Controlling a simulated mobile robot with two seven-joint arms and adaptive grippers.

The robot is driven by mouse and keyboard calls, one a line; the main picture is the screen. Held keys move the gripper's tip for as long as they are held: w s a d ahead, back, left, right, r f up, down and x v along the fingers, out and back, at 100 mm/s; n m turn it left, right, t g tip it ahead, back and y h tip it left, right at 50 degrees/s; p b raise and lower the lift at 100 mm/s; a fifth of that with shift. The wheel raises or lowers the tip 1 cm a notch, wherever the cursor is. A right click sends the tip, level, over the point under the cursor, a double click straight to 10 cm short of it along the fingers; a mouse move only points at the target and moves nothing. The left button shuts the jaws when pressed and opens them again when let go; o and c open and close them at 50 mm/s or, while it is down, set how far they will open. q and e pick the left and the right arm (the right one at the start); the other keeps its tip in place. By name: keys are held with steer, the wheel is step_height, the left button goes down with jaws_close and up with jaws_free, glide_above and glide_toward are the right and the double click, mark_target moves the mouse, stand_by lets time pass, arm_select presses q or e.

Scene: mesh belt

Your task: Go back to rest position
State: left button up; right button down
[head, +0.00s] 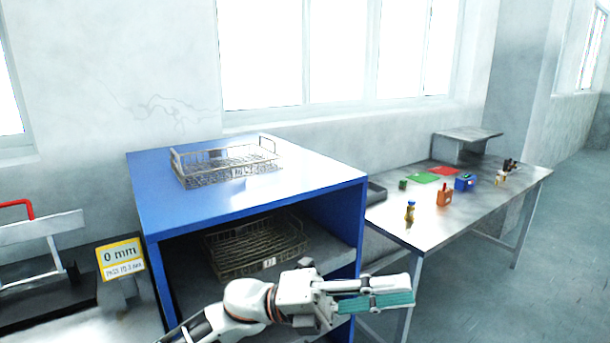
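My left gripper (408,290) is in the head view at the lower middle, reaching in from the bottom left and pointing right. It is in front of the blue shelf unit (340,172), near its right front corner. Grey parts and a teal ribbed strip lie close together at its end. I cannot tell whether the strip is part of the fingers or something held. My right gripper is not in view.
One wire basket (228,166) stands on the blue unit's top and another (255,248) on the shelf inside. A metal table (450,215) at the right carries several small items. A "0 mm" sign (121,258) stands left. Open floor (560,250) lies right.

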arm_select(q)
steer(key=w+a+f+n+t+y, duration=0.35)
steer(key=a+f+n+t, duration=0.35)
steer(key=n, duration=0.3)
steer(key=w+a+f+n+t+y, duration=0.2)
steer(key=a+f+n+t+y, duration=0.25)
steer(key=f+n+t, duration=0.45)
steer(key=w+a+f+n+t+y, duration=0.3)
steer(key=a+f+n+t, duration=0.4)
steer(key=n, duration=0.4)
steer(key=s+a+f+n+g+y, duration=0.2)
steer(key=s+a+f, duration=0.3)
steer(key=f, duration=0.3)
steer(key=s+a+f+n+g+y, duration=0.3)
steer(key=s+a+f, duration=0.3)
steer(key=s+f, duration=0.2)
steer(key=s+a+f+n+g+y, duration=0.2)
steer(key=s+a+f, duration=0.3)
steer(key=f, duration=0.5)
steer(key=shift+s+a+f+n+g+y, duration=0.2)
steer(key=shift+s+a+n+g+y, duration=0.15)
steer(key=shift+s+n+y, duration=0.45)
steer(key=shift+s, duration=0.15)
